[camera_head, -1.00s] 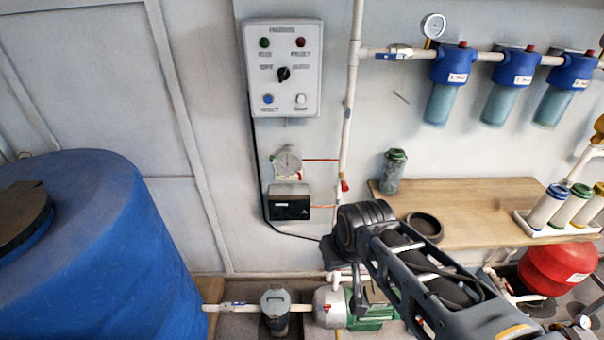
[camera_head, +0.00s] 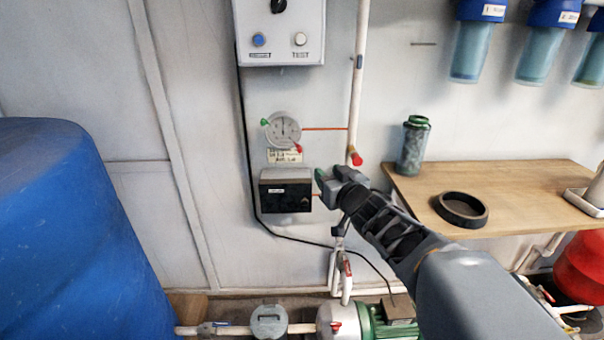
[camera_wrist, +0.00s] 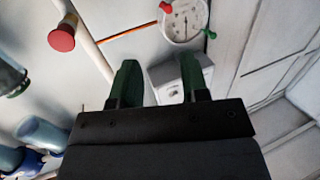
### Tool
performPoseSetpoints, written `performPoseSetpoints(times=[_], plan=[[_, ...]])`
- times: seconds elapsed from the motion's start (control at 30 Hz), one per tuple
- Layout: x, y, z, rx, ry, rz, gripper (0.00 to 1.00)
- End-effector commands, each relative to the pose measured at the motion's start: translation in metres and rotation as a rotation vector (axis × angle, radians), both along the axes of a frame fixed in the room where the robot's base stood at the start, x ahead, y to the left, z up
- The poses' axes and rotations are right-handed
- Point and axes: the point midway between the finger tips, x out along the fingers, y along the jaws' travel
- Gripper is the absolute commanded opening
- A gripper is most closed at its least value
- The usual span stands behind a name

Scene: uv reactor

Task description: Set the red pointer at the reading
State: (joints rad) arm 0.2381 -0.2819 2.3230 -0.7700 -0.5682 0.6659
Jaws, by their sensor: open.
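The round white gauge (camera_head: 283,130) is on the wall below the control box. Its red pointer (camera_head: 297,148) sits at the lower right of the rim and a green pointer (camera_head: 265,122) at the left. The wrist view shows the gauge (camera_wrist: 184,22) inverted, with the red pointer (camera_wrist: 166,7) at the upper left and the green one (camera_wrist: 210,34) at the right. My gripper (camera_wrist: 155,80) is open and empty, its green fingers apart and short of the gauge. In the head view my gripper (camera_head: 325,183) is right of and below the gauge. The reading is too small to tell.
A black-fronted box (camera_head: 286,190) is below the gauge. A white pipe with a red knob (camera_head: 355,157) runs to its right. A wooden shelf (camera_head: 500,180) bears a green-capped canister (camera_head: 413,145) and a dark ring (camera_head: 461,209). The wall left of the gauge is clear.

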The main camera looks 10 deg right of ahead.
Motion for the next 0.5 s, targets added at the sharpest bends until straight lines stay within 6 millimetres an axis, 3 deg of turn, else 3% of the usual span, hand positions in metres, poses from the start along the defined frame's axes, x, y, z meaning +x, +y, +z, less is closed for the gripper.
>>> performPoseSetpoints(times=[0.03,0.23,0.5], plan=[[0.001,0.001,-0.007,0.004,-0.014,0.018,0.41],[0.018,0.008,-0.008,0.01,-0.037,0.053,0.41],[0.068,0.019,-0.008,0.01,-0.036,0.053,0.41]])
